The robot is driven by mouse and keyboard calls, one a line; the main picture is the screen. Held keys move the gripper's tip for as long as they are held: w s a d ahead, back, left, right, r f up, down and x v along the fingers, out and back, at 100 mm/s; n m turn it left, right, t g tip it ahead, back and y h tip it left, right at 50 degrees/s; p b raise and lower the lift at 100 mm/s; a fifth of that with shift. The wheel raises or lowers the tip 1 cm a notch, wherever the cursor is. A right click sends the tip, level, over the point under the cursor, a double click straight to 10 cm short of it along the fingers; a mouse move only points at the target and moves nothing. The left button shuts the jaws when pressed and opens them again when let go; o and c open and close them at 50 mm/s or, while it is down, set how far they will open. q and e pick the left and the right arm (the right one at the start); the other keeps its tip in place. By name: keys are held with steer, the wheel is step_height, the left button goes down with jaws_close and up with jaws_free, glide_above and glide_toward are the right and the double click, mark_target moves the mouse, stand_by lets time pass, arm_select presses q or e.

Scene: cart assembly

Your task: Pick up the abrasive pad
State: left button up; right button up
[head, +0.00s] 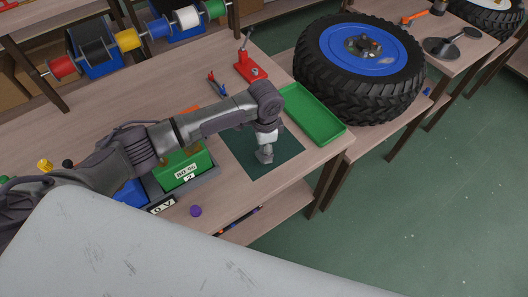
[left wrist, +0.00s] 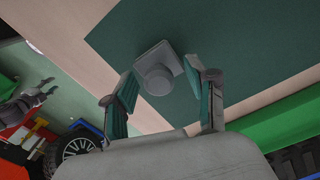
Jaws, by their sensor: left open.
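A grey square piece with a round knob (left wrist: 158,75), which looks like the abrasive pad, lies on a dark green mat (left wrist: 240,45) in the left wrist view. My left gripper (left wrist: 165,100) is open, with one finger to each side of the grey piece; I see no contact. In the head view my left gripper (head: 265,156) points down over the dark green mat (head: 285,165), and the grey piece cannot be told apart from it there. My right gripper is not in view.
A red clamp (head: 252,68), pliers (head: 217,84), a green box (head: 183,170) and a purple knob (head: 195,211) are also on the bench.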

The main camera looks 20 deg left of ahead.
arm_select(q)
steer(key=c, duration=0.7)
jaws_close()
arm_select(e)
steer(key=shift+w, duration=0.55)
arm_select(q)
steer(key=shift+r, duration=0.45)
steer(key=r, duration=0.2)
steer(key=d+r+b, duration=0.1)
steer(key=shift+s+d+r, duration=0.1)
steer(key=shift+s+r, duration=0.1)
steer(key=shift+r, duration=0.15)
steer(key=s+d+r+b, duration=0.1)
steer(key=s+d+r, duration=0.3)
steer(key=d, duration=0.5)
step_height(320, 180, up, 2)
steer(key=shift+d+r, duration=0.25)
steer(key=shift+d, duration=0.05)
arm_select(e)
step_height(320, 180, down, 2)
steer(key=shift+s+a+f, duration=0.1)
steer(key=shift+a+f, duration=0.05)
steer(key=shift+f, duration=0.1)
arm_select(q)
steer(key=shift+s, duration=0.1)
